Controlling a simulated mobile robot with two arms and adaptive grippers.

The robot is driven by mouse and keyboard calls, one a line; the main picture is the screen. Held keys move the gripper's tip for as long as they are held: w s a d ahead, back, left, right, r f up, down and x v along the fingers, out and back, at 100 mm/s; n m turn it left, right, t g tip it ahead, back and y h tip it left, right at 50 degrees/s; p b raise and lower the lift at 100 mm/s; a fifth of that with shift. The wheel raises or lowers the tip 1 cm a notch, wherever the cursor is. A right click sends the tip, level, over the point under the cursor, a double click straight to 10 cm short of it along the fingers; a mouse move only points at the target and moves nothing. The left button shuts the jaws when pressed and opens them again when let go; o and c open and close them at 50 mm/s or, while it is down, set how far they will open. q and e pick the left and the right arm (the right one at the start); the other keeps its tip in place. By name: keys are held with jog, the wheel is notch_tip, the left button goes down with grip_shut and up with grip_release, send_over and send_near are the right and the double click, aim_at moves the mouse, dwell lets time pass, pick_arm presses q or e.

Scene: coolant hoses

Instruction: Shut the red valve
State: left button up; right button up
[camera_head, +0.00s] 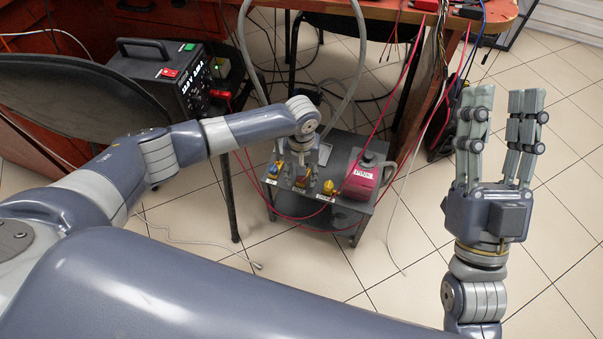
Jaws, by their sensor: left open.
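Small valves with yellow parts stand in a row on a low dark table (340,148). The left one has a blue handle (273,169). The middle one, with a reddish part, looks like the red valve (303,182); it is small and partly covered by my gripper, so its handle position cannot be told. My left gripper (300,168) points down over this valve with its fingers open around or just beside it; contact cannot be told. My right gripper (499,97) is open and empty, fingers pointing up, well to the right of the table.
Thin red cables and grey hoses run around the table. A black power unit (165,75) stands at the left, and a wooden desk (490,15) is behind. The tiled floor at right is mostly clear.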

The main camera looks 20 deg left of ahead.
pick_arm(q)
jog(key=shift+c, duration=0.6)
jog(key=c, duration=0.9)
grip_shut()
